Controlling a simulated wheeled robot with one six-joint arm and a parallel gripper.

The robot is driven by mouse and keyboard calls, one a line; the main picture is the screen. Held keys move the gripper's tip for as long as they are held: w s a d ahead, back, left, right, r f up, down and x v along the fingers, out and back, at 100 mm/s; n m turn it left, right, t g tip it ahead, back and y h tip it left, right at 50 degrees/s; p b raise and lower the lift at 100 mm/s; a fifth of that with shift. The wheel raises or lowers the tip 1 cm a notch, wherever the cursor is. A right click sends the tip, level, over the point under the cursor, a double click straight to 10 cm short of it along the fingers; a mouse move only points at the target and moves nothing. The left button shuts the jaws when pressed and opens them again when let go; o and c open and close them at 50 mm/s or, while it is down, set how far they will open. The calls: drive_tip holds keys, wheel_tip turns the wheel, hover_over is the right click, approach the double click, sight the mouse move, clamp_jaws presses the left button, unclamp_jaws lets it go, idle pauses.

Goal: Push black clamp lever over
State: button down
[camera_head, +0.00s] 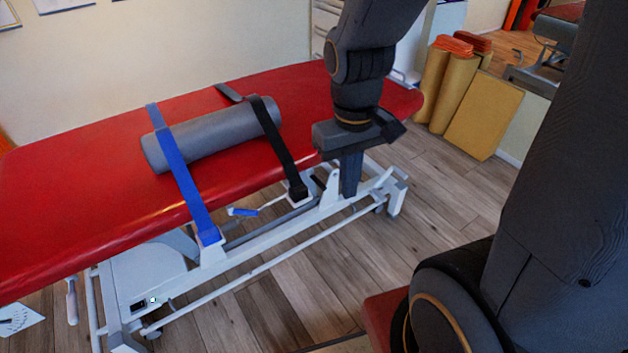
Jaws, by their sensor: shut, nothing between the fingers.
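The black strap (279,148) runs over the grey roll and down the near side of the red table. It ends in a black clamp (298,191) on a white bracket at the table's side. A small dark piece, apparently the black lever (319,181), shows just right of the clamp. My gripper (350,190) points down, shut and empty, just right of that piece beside the table edge. I cannot tell whether it touches the lever. The gripper body hides part of the table edge.
The grey roll (205,138) lies on the red treatment table (75,195), also crossed by a blue strap (180,170). A blue-tipped handle (243,212) sticks out below the edge. The white frame (270,247) runs underneath. Wooden floor (440,185) is free at right.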

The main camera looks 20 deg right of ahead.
sight(320, 185)
drive_tip(key=w+a+f+n+h+b, duration=0.2)
drive_tip(key=w+f+n, duration=0.1)
drive_tip(key=w+n, duration=0.3)
drive_tip(key=w+a+f+n+t+h+b, duration=0.1)
drive_tip(key=w+a+f+n+h, duration=0.1)
drive_tip(key=w+n, duration=0.5)
drive_tip(key=w+a+f+n+t+h+b, duration=0.1)
drive_tip(key=w+a+f+n+h+b, duration=0.1)
drive_tip(key=w+f+n, duration=0.3)
drive_tip(key=w+a+n, duration=0.1)
drive_tip(key=w+n, duration=0.1)
drive_tip(key=w, duration=0.2)
drive_tip(key=shift+a+f+b, duration=0.25)
drive_tip(key=shift+f+b, duration=0.05)
drive_tip(key=shift+f, duration=0.1)
drive_tip(key=x, duration=1.4)
drive_tip(key=shift+w, duration=0.1)
